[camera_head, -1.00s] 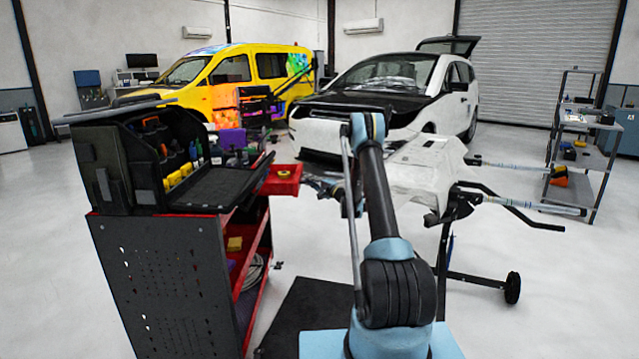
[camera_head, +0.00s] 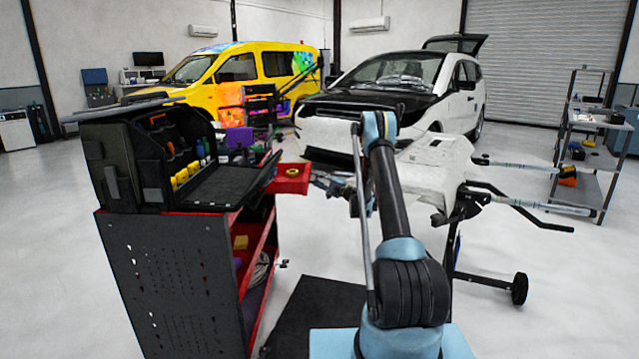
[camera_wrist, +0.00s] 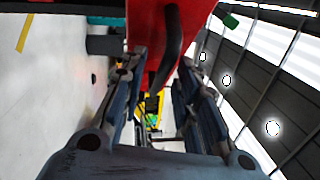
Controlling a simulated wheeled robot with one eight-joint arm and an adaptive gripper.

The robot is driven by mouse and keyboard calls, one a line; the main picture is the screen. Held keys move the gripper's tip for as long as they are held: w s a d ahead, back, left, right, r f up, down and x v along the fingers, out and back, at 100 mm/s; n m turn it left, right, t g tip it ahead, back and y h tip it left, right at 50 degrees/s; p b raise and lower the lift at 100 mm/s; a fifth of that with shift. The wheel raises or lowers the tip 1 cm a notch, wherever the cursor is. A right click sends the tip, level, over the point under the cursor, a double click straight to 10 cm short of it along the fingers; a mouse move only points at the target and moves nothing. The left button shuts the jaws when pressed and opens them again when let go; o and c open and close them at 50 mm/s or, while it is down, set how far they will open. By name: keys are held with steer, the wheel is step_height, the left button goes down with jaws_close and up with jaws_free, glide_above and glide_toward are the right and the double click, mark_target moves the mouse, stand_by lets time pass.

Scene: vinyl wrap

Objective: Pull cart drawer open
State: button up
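The red drawer (camera_head: 291,177) sticks out from the right side of the tool cart (camera_head: 165,280), with a small yellow ring in it. In the wrist view the drawer's red front (camera_wrist: 146,35) fills the top middle, with a dark curved handle (camera_wrist: 173,45) on it. My gripper (camera_wrist: 158,72) has its fingers apart, one on each side of the handle's lower end; I cannot tell whether either touches it. In the head view my gripper (camera_head: 330,184) is small, just right of the drawer, partly hidden by my arm.
An open black tool case (camera_head: 150,165) stands on the cart. A white panel on a wheeled stand (camera_head: 435,160) is close to the right of my arm. A dark mat (camera_head: 310,315) lies beside the cart. Open floor lies at far left and right.

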steer(key=v, duration=1.2)
steer(key=s+a+r+n+g+h, duration=0.2)
steer(key=s+a+r+n+g, duration=0.1)
steer(key=s+r, duration=0.5)
steer(key=s+a+r+n+g+h, duration=0.1)
steer(key=s+a+r+n+g, duration=0.15)
steer(key=s+r, duration=0.55)
steer(key=s+r+n+g+h, duration=0.15)
steer(key=s+h, duration=0.25)
steer(key=s, duration=1.4)
steer(key=s+d+f+n+g+h, duration=0.1)
steer(key=s+d+f+h, duration=0.1)
steer(key=s, duration=0.9)
steer(key=s+d+f+n+g+h, duration=0.1)
steer(key=s+d+f+h, duration=0.2)
steer(key=s, duration=0.8)
steer(key=s+d+f+g+h, duration=0.1)
steer(key=s+d+f+h, duration=0.1)
steer(key=s+d+f, duration=0.4)
steer(key=s+d, duration=0.1)
steer(key=s, duration=0.4)
steer(key=shift+n+g+h, duration=0.3)
steer(key=shift+n+h, duration=0.1)
